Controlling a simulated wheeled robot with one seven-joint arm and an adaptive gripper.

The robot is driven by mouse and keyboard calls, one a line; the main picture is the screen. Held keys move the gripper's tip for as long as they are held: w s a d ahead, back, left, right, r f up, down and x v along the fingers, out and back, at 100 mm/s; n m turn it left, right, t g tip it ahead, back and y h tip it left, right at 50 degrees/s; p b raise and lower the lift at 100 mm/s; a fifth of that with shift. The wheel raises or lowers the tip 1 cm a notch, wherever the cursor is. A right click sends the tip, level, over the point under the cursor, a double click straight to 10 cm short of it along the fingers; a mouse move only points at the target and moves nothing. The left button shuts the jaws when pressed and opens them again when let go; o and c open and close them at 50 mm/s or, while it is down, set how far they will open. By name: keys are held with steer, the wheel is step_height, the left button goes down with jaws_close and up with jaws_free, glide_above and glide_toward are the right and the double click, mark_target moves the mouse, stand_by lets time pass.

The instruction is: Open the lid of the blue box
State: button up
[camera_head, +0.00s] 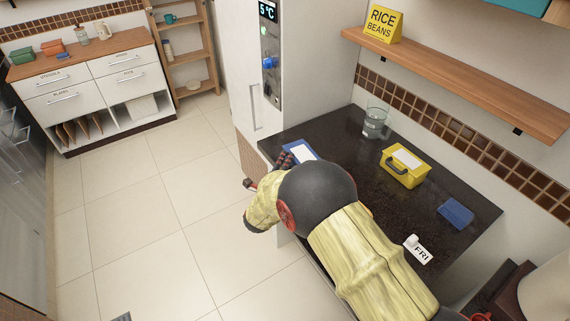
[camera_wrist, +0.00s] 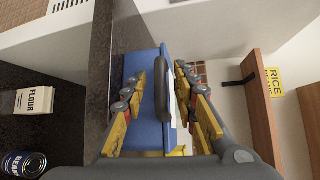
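The blue box (camera_head: 300,150) stands on the dark counter near its far left corner, mostly hidden behind my arm; its pale top shows. In the wrist view the blue box (camera_wrist: 146,70) fills the middle, with a dark handle (camera_wrist: 160,92) on its near face. My gripper (camera_wrist: 158,85) is open, with one finger on each side of the handle. Gaps show between the fingers and the handle. In the head view my gripper (camera_head: 281,162) is partly hidden by my arm. The lid looks closed, though part of it is hidden.
A yellow box (camera_head: 398,176), a glass jug (camera_head: 375,123), a flat blue item (camera_head: 456,212) and a FRI tag (camera_head: 418,250) are on the counter. A shelf (camera_head: 470,75) overhangs the back. A tall white cabinet (camera_head: 237,60) stands left. The wrist view shows a flour bag (camera_wrist: 36,101) and a can (camera_wrist: 24,165).

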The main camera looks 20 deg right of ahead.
steer(key=shift+c, duration=1.3)
steer(key=c, duration=0.4)
jaws_close()
steer(key=shift+f, duration=0.15)
